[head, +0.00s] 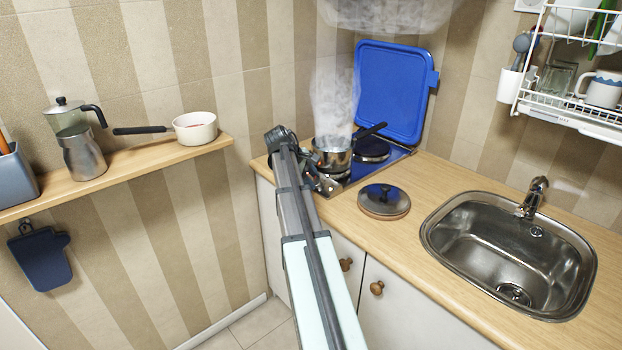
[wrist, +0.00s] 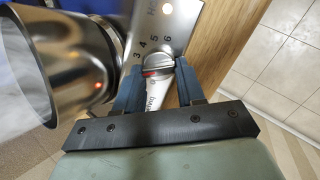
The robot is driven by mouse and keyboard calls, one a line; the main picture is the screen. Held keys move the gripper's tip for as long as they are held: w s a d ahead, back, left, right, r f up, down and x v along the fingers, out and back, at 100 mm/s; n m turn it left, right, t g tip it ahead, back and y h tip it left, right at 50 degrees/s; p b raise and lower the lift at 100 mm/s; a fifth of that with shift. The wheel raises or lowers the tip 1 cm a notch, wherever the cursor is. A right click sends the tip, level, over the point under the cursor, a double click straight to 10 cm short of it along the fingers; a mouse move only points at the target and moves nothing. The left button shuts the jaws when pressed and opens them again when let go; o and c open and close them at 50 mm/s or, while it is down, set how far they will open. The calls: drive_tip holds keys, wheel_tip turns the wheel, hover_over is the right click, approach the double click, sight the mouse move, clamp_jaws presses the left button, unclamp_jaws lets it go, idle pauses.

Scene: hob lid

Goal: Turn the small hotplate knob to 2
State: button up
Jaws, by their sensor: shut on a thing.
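In the wrist view, a silver knob (wrist: 158,71) with a red mark sits on the hob's metal control panel (wrist: 160,35). The digits 3, 4, 5 and 6 show around its far side; I cannot read its exact setting. My gripper (wrist: 158,84) is shut on this knob, one finger on each side. In the head view, my gripper (head: 323,184) is at the hob's front edge, and my arm hides most of the knobs. I cannot tell which hotplate this knob serves.
A steaming steel pot (head: 331,158) stands on the hob, close beside my gripper; its side also shows in the wrist view (wrist: 70,55). The blue hob lid (head: 392,90) stands raised behind. A pot lid (head: 384,200) lies on the worktop (head: 440,180). An indicator light (wrist: 167,8) glows.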

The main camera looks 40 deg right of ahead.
idle(0.3)
drive_tip(key=o, duration=1)
drive_tip(key=shift+o, duration=0.2)
drive_tip(key=v, duration=1.4)
drive_tip(key=shift+f, duration=0.15)
